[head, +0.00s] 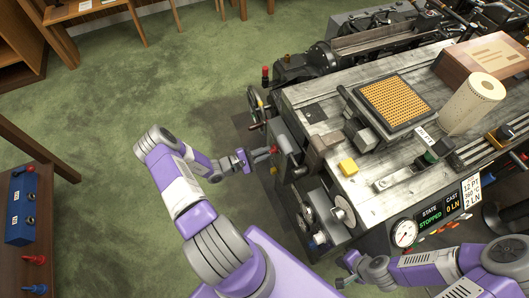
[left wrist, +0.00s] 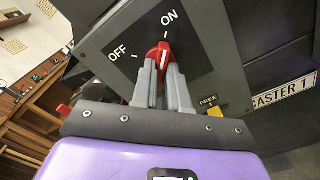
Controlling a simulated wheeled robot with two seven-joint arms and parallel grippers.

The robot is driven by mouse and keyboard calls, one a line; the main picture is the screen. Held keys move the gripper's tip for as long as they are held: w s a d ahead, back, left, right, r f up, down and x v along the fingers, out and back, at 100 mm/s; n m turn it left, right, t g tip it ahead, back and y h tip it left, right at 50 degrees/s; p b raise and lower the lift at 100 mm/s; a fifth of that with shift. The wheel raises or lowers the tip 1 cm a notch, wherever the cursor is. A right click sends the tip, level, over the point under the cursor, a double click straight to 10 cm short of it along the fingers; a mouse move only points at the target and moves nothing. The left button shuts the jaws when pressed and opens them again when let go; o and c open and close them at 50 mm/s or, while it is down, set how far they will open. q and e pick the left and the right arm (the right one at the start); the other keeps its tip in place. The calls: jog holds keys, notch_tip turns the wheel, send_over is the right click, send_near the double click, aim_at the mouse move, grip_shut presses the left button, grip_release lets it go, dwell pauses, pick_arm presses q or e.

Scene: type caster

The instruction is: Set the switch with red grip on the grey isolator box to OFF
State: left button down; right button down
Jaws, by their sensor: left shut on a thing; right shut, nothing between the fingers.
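The grey isolator box (left wrist: 215,55) fills the upper middle of the left wrist view, with a dark face marked ON at the top and OFF to the left. Its switch with red grip (left wrist: 163,51) has a white line pointing up, toward the ON mark. My left gripper (left wrist: 164,72) is shut on the red grip, its fingers covering the lower part. In the head view, my left gripper (head: 249,160) is at the isolator box (head: 284,138) on the machine's left side. My right gripper (head: 344,270) is shut and empty, near the machine's front.
A yellow tab marked FREE (left wrist: 215,111) is on the box, right of the fingers. A handwheel (head: 256,106) stands behind the box, and round metal parts (head: 342,211) are in front. A side table (head: 22,255) with a blue box is at far left. Green floor between is clear.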

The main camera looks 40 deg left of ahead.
pick_arm(q)
jog(key=n+p, duration=0.1)
jog(key=n, duration=1.6)
jog(key=shift+s+d+n, duration=0.1)
jog(key=shift+n, duration=0.3)
dwell(0.6)
jog(key=c, duration=1.1)
grip_release()
jog(key=shift+c, duration=0.2)
jog(key=shift+p, duration=0.3)
jog(key=v, duration=0.7)
jog(key=shift+s+p, duration=0.25)
jog(key=shift+p, duration=0.1)
